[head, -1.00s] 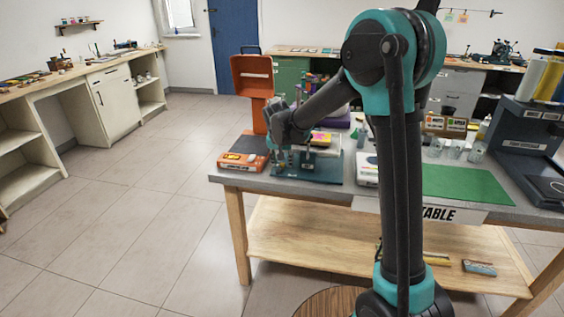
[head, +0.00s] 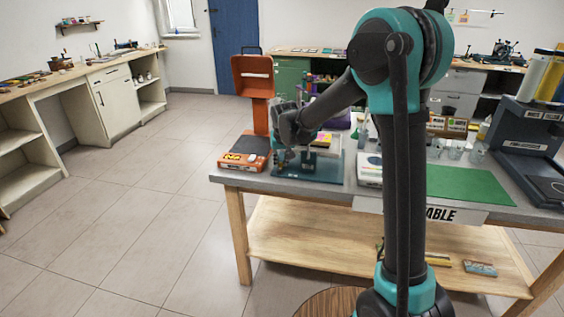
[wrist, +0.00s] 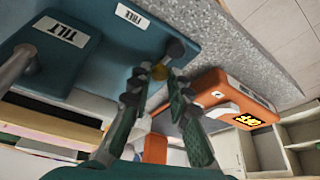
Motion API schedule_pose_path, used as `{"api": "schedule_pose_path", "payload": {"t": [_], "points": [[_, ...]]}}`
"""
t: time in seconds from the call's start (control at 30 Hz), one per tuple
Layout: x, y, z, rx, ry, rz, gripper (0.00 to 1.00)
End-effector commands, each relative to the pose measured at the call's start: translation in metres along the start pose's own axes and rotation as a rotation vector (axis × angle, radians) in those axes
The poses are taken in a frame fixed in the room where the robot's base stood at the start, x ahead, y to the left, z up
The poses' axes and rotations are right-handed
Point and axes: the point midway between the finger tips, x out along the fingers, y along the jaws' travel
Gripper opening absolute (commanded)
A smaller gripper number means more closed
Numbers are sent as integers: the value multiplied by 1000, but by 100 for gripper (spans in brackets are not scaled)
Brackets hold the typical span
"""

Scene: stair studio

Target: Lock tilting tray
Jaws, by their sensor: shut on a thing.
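The tilting tray unit has a teal base (head: 325,172) at the left front of the table. In the wrist view its base (wrist: 120,45) shows a "FREE" label, and a teal plate (wrist: 62,50) carries a "TILT" label. A dark round knob (wrist: 175,48) and a small brass-coloured part (wrist: 160,72) sit near the base's edge by the "FREE" label. My gripper (wrist: 156,82) is over this corner, its fingers closed around the small part. The exact contact is partly hidden. In the head view my gripper (head: 281,158) is low over the tray's left side.
An orange device (head: 245,152) stands just left of the tray; it also shows close to my fingers in the wrist view (wrist: 238,90). A white box (head: 368,170) is to the right, then a green mat (head: 465,185). The table edge is close in front.

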Motion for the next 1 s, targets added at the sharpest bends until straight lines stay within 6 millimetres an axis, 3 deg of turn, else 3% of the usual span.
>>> {"api": "schedule_pose_path", "payload": {"t": [0.43,0.47,0.63,1.0], "points": [[0,-1,-1,-53,1,-22,0],[0,-1,-1,-53,1,-22,19],[0,-1,-1,-53,1,-21,39],[-4,-1,-1,-52,1,-21,39]]}}
